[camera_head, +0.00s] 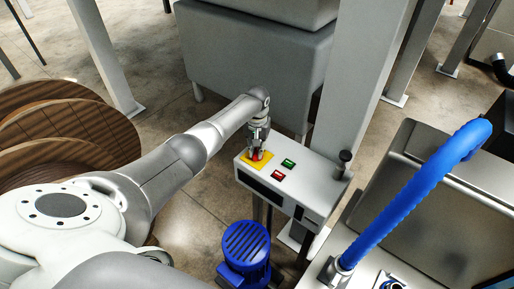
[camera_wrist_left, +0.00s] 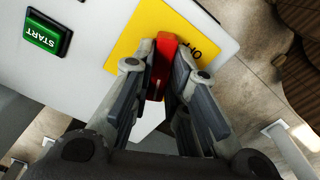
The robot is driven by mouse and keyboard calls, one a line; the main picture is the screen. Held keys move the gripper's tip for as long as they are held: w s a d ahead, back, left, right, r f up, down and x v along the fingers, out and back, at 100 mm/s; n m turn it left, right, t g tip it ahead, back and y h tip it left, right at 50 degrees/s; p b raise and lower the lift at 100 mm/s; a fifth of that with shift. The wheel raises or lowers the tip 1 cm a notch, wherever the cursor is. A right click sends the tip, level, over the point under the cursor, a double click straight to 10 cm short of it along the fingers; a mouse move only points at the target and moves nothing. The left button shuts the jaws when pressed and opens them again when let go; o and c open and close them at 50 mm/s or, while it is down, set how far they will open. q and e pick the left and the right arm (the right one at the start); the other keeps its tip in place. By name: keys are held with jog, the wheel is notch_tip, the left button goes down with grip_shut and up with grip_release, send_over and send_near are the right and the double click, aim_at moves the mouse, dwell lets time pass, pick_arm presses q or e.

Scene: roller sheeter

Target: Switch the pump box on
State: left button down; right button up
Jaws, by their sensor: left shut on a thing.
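The pump box (camera_head: 298,183) is a white control box on a stand, seen in the middle of the head view. Its top carries a yellow plate (camera_head: 247,163) with a red switch handle, a green button (camera_head: 288,163) and a red button (camera_head: 278,175). My left gripper (camera_head: 259,153) is at the yellow plate. In the left wrist view, the left gripper (camera_wrist_left: 160,80) has its fingers on both sides of the red switch handle (camera_wrist_left: 163,58), shut on it. The yellow plate (camera_wrist_left: 135,38) lies beneath, and the green START button (camera_wrist_left: 44,34) is to the left. My right gripper is not in view.
A blue motor (camera_head: 246,246) stands below the box. A blue hose (camera_head: 415,192) arches over a metal machine at the right. A black knob (camera_head: 345,156) stands at the box's right end. A grey cabinet (camera_head: 250,60) and pillar are behind; round wooden tops (camera_head: 70,125) are left.

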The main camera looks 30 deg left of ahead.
pick_arm(q)
jog(key=m, duration=0.4)
jog(key=shift+m, duration=0.3)
dwell(0.5)
jog(key=c, duration=1.4)
grip_release()
jog(key=shift+r, duration=0.15)
notch_tip(320, 180, up, 12)
jog(key=shift+f, duration=0.1)
jog(key=shift+f, duration=0.1)
